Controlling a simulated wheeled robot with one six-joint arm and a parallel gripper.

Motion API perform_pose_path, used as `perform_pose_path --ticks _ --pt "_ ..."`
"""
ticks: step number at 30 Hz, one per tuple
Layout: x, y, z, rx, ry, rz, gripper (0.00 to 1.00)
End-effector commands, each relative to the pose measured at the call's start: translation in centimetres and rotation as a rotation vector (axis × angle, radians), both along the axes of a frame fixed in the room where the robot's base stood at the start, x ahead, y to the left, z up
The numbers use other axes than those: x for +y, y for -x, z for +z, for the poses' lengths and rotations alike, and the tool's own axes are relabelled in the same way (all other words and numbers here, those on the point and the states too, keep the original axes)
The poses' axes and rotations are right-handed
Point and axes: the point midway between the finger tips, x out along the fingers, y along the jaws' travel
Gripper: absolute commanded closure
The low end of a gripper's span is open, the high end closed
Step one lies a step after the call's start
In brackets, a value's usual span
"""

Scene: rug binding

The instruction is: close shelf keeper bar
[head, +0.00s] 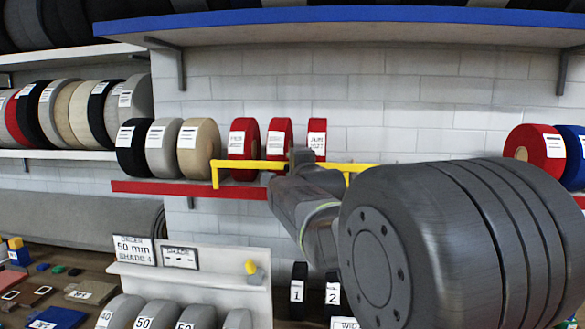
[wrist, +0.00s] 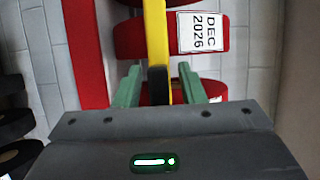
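The yellow keeper bar (head: 250,164) runs across the front of the red shelf (head: 150,188), before several rolls of tape, with its left end bent down. In the wrist view the yellow bar (wrist: 155,35) has a black section (wrist: 158,85) at its near end. My gripper (head: 300,160) is at the bar's middle in the head view. In the wrist view the green fingers of my gripper (wrist: 160,82) stand on either side of the black section, with gaps showing, so they are open. My arm hides the bar's right part.
Red rolls (head: 243,138) with white labels stand behind the bar, one reading DEC 2026 in the wrist view. Black, grey and tan rolls (head: 198,148) stand to their left. A blue shelf (head: 350,15) hangs above. A white rack (head: 190,285) and a cluttered bench are below.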

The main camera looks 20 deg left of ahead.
Motion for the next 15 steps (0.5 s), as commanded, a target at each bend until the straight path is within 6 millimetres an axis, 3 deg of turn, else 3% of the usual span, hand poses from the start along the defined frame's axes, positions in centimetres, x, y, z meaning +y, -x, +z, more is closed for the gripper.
perform_pose_path --ticks 5,15 --pt "-1.1 1.4 -0.1 -0.002 -0.001 0.000 0.64" --pt "-4.9 6.2 0.2 -0.002 -0.001 -0.001 0.64"
